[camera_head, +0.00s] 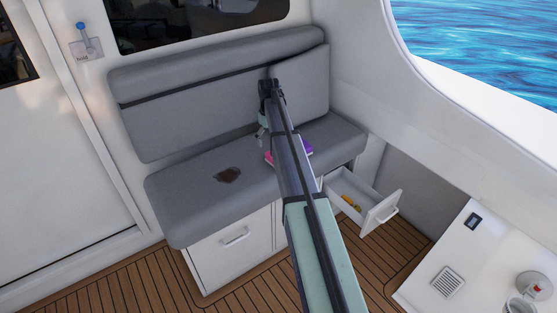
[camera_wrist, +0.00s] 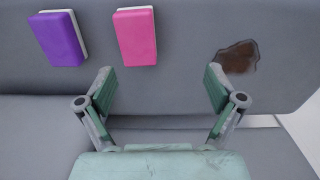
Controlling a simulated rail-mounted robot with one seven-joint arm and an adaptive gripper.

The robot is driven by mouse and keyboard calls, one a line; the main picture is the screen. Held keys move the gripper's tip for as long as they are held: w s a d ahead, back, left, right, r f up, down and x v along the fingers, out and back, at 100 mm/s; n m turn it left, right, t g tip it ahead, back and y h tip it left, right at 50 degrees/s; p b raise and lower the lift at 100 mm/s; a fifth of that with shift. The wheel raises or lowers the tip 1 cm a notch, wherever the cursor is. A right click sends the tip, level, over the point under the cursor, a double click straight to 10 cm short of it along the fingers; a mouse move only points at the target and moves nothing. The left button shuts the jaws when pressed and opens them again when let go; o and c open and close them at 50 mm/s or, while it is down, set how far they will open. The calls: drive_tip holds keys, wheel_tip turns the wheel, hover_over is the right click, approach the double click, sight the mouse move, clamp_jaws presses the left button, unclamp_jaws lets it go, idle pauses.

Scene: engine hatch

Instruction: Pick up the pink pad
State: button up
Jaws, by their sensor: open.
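The pink pad (camera_wrist: 135,38) lies on the grey seat cushion, upper middle-left in the wrist view, with a white layer at its edge. In the head view only a small part of the pink pad (camera_head: 268,157) shows beside my arm. A purple pad (camera_wrist: 58,40) of like shape lies to its left in the wrist view; part of this purple pad (camera_head: 308,149) shows right of my arm in the head view. My gripper (camera_wrist: 160,78) is open and empty, apart from both pads. In the head view my arm hides most of the pads.
A dark brown stain (camera_wrist: 238,57) marks the seat cushion (camera_head: 190,207). An open drawer (camera_head: 372,222) under the seat holds a yellow item (camera_head: 351,203). A grey backrest (camera_head: 180,120) rises behind the seat. A white counter (camera_head: 425,285) stands at lower right.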

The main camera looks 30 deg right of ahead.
drive_tip(key=w+d+r, duration=0.3)
drive_tip(key=d+r, duration=0.1)
drive_tip(key=f, duration=0.4)
drive_tip(key=f+p, duration=0.1)
drive_tip(key=f, duration=0.2)
drive_tip(key=f+p, duration=0.1)
drive_tip(key=f, duration=0.3)
drive_tip(key=shift+s+f, duration=0.25)
drive_tip(key=shift+f, duration=0.05)
drive_tip(key=shift+s+a+f+p, duration=0.15)
drive_tip(key=shift+f+p, duration=0.2)
drive_tip(key=shift+f, duration=0.95)
drive_tip(key=shift+s+a+f+p, duration=0.15)
drive_tip(key=shift+f+p, duration=0.2)
drive_tip(key=shift+f, duration=0.95)
drive_tip(key=shift+d, duration=0.1)
drive_tip(key=shift+c, duration=0.4)
drive_tip(key=c, duration=1.2)
